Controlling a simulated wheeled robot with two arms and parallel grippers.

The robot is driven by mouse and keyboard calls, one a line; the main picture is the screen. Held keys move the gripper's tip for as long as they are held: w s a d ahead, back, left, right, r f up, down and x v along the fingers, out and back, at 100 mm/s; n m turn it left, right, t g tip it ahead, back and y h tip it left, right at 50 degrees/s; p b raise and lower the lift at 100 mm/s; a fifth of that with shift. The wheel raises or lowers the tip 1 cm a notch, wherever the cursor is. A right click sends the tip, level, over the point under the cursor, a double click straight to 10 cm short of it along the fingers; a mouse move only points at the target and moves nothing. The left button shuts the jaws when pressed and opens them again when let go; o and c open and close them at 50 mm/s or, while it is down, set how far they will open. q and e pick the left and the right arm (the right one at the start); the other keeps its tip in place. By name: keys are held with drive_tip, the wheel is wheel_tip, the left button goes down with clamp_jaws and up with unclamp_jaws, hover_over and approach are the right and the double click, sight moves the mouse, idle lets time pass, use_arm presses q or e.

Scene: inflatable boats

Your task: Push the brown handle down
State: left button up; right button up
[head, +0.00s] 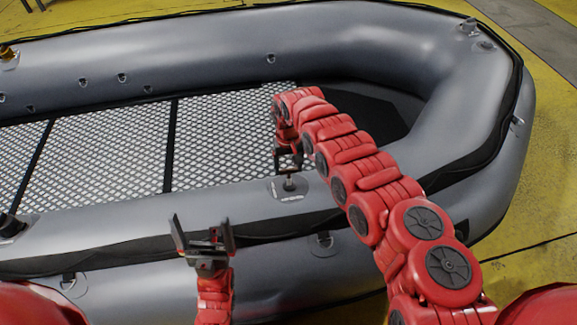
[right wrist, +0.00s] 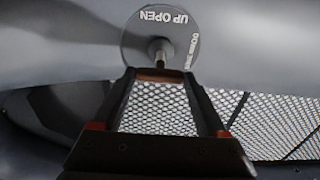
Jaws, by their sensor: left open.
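The brown handle (right wrist: 160,75) shows in the right wrist view as a small brown edge at the end of a short metal stem. The stem rises from a round grey plate (right wrist: 137,35) marked "UP OPEN". In the head view, the plate (head: 275,190) sits on the boat's near tube. My right gripper (head: 288,166) is just over the plate, its two fingers apart with the handle between their tips. I cannot tell whether the fingers touch it. My left gripper (head: 203,235) is open and empty in front of the near tube, fingers pointing up.
The grey inflatable boat (head: 330,45) fills most of the head view, with a white mesh floor (head: 105,150) inside. Black D-ring patches (head: 322,243) dot the tube's near side. The yellow floor (head: 545,215) is clear at the right.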

sight(289, 171)
clamp_jaws()
drive_tip(key=shift+s+f, duration=0.15)
drive_tip(key=shift+f, duration=0.6)
drive_tip(key=shift+s+f, duration=0.15)
drive_tip(key=shift+f, duration=0.55)
drive_tip(key=shift+d, duration=0.1)
drive_tip(key=o, duration=0.8)
unclamp_jaws()
drive_tip(key=shift+f, duration=0.1)
drive_tip(key=shift+r, duration=0.45)
wheel_tip(289, 171, up, 17)
drive_tip(key=p, duration=0.2)
drive_tip(key=shift+f+p, duration=0.2)
drive_tip(key=shift+p, duration=0.15)
